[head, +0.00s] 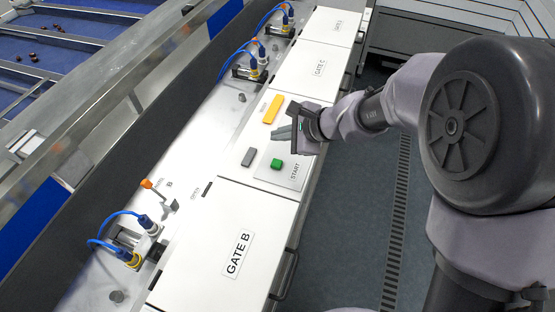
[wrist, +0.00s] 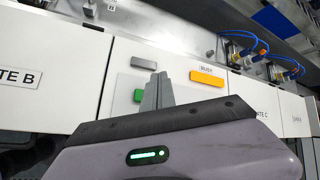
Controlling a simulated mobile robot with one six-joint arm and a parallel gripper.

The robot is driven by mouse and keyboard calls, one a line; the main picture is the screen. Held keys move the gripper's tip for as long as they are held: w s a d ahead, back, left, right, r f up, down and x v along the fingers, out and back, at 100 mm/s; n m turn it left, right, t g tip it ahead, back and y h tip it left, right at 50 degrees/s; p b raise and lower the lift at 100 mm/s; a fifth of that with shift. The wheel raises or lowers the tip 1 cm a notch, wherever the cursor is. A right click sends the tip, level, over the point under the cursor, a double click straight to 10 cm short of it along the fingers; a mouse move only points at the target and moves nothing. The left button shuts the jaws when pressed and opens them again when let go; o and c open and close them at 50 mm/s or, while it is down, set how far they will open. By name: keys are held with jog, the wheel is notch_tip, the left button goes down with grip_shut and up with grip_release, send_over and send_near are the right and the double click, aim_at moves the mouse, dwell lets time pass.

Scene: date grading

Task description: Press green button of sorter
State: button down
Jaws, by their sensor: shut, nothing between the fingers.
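The green button (head: 277,163) sits on a light grey control panel of the sorter (head: 240,175), beside a label reading START. The green button also shows in the wrist view (wrist: 138,96), just left of my fingers. A grey button (head: 249,156) and a larger yellow-orange button (head: 271,109) are on the same panel. My gripper (head: 284,133) is shut and empty, over the panel between the green and the yellow-orange button. In the wrist view my shut fingers (wrist: 158,92) point up toward the panel. I cannot tell how far they are from its surface.
White covers marked GATE B (head: 225,240) and GATE C (head: 320,75) flank the panel. Door handles (head: 287,272) stick out at the front. Dark floor (head: 345,220) is clear.

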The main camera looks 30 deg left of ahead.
jog(key=b, duration=0.6)
send_over(279, 165)
notch_tip(279, 165, down, 8)
jog(key=shift+w+r, duration=0.15)
jog(key=shift+f+b, duration=0.4)
jog(key=shift+f, duration=0.1)
jog(key=shift+f, duration=0.15)
dwell(1.0)
jog(key=shift+f+b, duration=0.25)
jog(key=shift+b, duration=0.4)
